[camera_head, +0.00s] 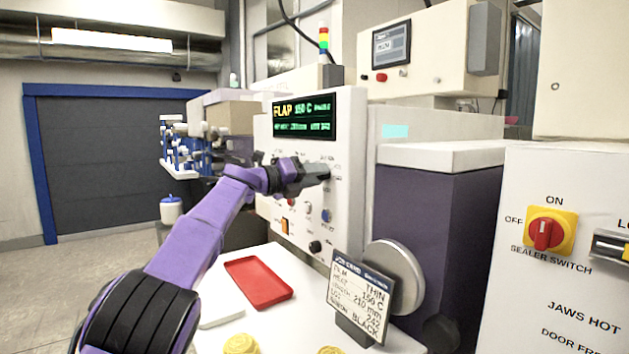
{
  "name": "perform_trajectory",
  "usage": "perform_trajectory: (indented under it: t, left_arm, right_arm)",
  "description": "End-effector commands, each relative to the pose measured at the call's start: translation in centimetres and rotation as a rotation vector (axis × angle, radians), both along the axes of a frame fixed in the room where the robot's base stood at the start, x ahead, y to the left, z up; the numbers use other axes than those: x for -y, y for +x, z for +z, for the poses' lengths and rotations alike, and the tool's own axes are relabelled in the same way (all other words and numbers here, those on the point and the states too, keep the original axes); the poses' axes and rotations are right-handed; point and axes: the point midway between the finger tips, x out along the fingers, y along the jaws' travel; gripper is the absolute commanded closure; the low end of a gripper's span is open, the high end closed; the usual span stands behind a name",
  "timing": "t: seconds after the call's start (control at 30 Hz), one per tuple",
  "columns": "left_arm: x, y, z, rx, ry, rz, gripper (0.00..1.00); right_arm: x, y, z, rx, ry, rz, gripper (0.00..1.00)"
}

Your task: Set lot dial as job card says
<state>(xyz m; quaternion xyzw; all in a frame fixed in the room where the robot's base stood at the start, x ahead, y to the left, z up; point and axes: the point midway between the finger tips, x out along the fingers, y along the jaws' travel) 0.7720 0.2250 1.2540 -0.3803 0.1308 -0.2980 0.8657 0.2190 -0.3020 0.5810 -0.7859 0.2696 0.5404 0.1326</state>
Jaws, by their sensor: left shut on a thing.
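The control panel (343,215) is a white upright box with small knobs and buttons. Its display (304,118) reads FLAP and 150 C, with smaller lines that are hard to read. The job card (360,293) stands tilted in a dark holder; it lists THIN, 150 C, 210 mm, what looks like 242, and BLACK. My left gripper (324,172) reaches the upper right part of the panel face and is shut on a panel dial, which its fingers mostly hide. The dial's label and setting cannot be read. My right gripper is out of view.
A red tray (258,283) lies on the white table below the panel. Yellow round items (241,344) sit at the front edge. A round metal disc (394,282) is behind the card. A white cabinet with a red-and-yellow sealer switch (547,234) stands at right.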

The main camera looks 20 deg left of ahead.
Motion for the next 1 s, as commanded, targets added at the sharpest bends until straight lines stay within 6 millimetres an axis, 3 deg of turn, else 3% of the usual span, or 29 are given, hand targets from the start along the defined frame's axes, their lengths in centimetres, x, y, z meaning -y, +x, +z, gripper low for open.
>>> perform_trajectory:
  t: [0.67, 0.7, 0.77, 1.0]
  left_arm:
    - [-0.06, -0.1, 0.52, 0.048, 0.048, 0.002, 0.95]
    - [-0.06, -0.09, 0.51, 0.047, 0.048, 0.002, 0.61]
    - [-0.04, -0.09, 0.5, 0.047, 0.048, 0.002, 0.42]
    - [-0.03, -0.03, 0.2, 0.043, 0.049, 0.001, 0.39]
  right_arm:
    - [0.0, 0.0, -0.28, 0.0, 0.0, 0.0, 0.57]
    - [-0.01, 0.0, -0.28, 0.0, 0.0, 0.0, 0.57]
    - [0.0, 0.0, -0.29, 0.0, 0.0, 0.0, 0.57]
    - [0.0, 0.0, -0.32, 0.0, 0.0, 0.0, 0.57]
